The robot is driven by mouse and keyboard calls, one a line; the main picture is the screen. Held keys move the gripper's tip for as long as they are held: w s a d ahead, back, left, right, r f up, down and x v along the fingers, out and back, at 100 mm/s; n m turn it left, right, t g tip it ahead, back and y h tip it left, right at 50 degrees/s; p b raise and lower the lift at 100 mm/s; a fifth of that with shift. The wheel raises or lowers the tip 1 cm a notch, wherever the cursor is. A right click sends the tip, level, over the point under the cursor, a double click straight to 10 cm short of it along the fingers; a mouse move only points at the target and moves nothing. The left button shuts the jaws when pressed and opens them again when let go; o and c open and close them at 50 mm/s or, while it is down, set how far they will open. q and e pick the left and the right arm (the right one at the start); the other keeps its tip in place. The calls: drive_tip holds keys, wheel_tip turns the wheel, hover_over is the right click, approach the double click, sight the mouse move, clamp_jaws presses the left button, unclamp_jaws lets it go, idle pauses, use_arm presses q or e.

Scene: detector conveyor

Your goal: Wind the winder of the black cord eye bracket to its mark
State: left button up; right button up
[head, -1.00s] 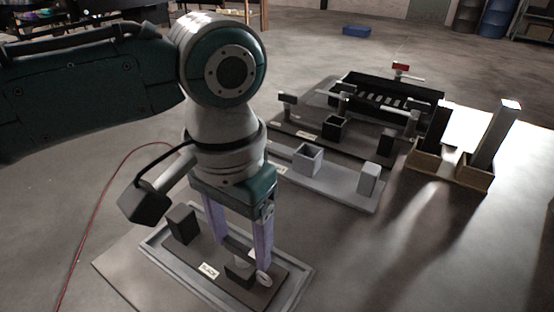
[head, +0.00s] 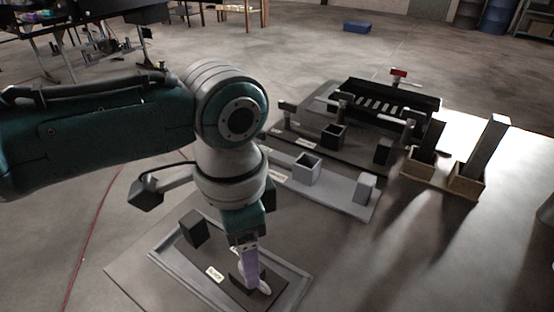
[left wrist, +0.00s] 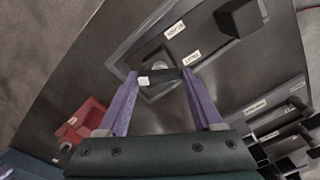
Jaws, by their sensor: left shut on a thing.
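The black cord eye bracket is a dark plate (head: 222,262) lying in a shallow grey tray (head: 165,262). A black block (head: 191,229) stands at its far left end, also in the left wrist view (left wrist: 240,18). A white label (head: 215,273) is on the plate. My left gripper (head: 248,284) points down at the plate's near right end. In the left wrist view its purple fingers (left wrist: 159,76) are shut on the winder, a dark bar (left wrist: 165,76) with a white end (left wrist: 144,82). The fingers partly hide the winder in the head view. My right gripper is out of view.
Behind are a grey plate with an open box (head: 307,170), a darker fixture with another box (head: 333,136), and a black slatted conveyor (head: 385,101). Tan holders with upright posts (head: 468,183) stand right. A red object (left wrist: 85,118) shows in the left wrist view.

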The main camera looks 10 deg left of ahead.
use_arm(q)
drive_tip(key=m, duration=0.4)
drive_tip(key=shift+p, duration=0.4)
drive_tip(key=shift+m, duration=1.1)
idle(1.2)
drive_tip(key=o, duration=1.4)
wheel_tip(320, 180, up, 10)
drive_tip(key=shift+p, duration=1.05)
